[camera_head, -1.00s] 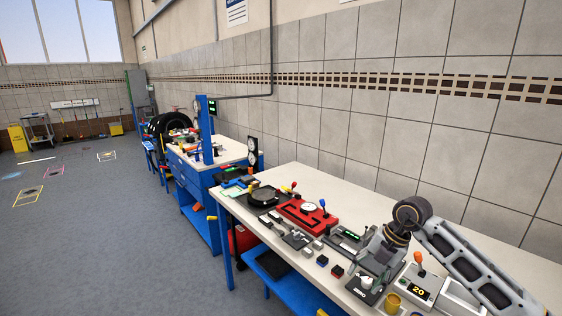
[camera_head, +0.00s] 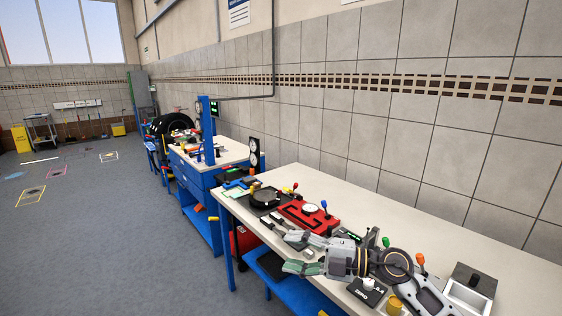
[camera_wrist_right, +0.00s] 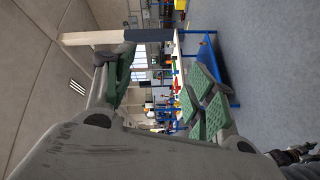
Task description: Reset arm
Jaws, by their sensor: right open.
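My right arm comes in from the lower right in the head view. Its gripper (camera_head: 293,253) points left over the front part of the white-topped workbench (camera_head: 350,193). The two fingers are spread apart with nothing between them. The right wrist view shows the same gripper (camera_wrist_right: 165,82) with green-padded fingers apart and empty. The red device (camera_head: 308,214) with a blue-knobbed lever lies just behind the fingertips. The arm covers part of the small devices at the bench's front right. My left gripper is not in view.
A black round plate (camera_head: 264,197) sits at the bench's left end. A brass-coloured cup (camera_head: 394,304) and an open white box (camera_head: 467,298) are near my right arm. A blue bench (camera_head: 200,172) stands farther back. The bench's back strip along the wall is clear.

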